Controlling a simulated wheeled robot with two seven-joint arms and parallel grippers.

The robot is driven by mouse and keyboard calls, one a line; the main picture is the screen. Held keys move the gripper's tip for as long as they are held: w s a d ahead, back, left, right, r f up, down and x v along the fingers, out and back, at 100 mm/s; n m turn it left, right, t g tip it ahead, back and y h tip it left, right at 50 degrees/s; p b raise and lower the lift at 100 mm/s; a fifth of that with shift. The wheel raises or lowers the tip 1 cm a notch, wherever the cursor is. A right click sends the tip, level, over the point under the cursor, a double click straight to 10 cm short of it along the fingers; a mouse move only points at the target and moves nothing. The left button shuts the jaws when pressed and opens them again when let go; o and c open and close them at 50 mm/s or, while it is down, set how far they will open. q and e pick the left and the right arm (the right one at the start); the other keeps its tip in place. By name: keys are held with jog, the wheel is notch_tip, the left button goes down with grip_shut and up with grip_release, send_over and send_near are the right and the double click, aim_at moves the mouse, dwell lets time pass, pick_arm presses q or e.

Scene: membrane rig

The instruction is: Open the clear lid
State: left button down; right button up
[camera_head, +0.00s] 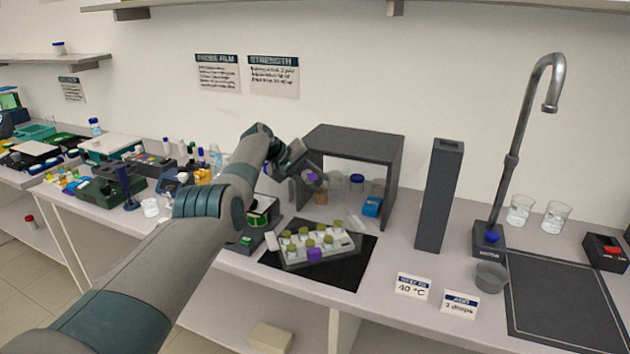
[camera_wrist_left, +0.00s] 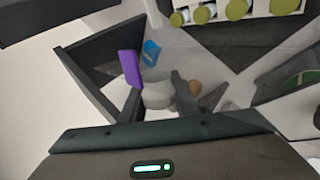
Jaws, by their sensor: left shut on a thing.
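A white tray (camera_head: 335,250) with several olive-capped vials stands on a black mat (camera_head: 345,276). A purple block (camera_head: 314,255) sits at its front. My left gripper (camera_head: 310,176) is above and behind the tray, in front of the dark open box. A purple tab (camera_head: 312,177) shows at its fingers; in the left wrist view, the tab (camera_wrist_left: 130,68) is against the left finger. The clear lid (camera_wrist_left: 225,62) is a faint see-through sheet there, seemingly raised; its edges are hard to make out. The left gripper (camera_wrist_left: 160,92) is shut on the lid's tab. My right gripper is out of view.
The dark open box (camera_head: 400,165) stands just behind the tray, with jars and a blue item (camera_head: 372,206) in it. A tall dark column (camera_head: 440,195) and a tap (camera_head: 510,160) stand to the right.

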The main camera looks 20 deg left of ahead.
aim_at(308, 175)
pick_arm(q)
jog(key=shift+f, duration=0.1)
jog(key=c, duration=1.4)
grip_release()
jog(key=shift+o, duration=0.2)
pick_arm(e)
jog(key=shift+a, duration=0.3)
pick_arm(q)
jog(key=shift+p+v, duration=0.3)
jog(key=shift+v, duration=1)
jog(key=shift+s+a+r, duration=0.2)
jog(key=shift+r, duration=0.05)
jog(key=b+v, duration=0.4)
jog(key=v, duration=1)
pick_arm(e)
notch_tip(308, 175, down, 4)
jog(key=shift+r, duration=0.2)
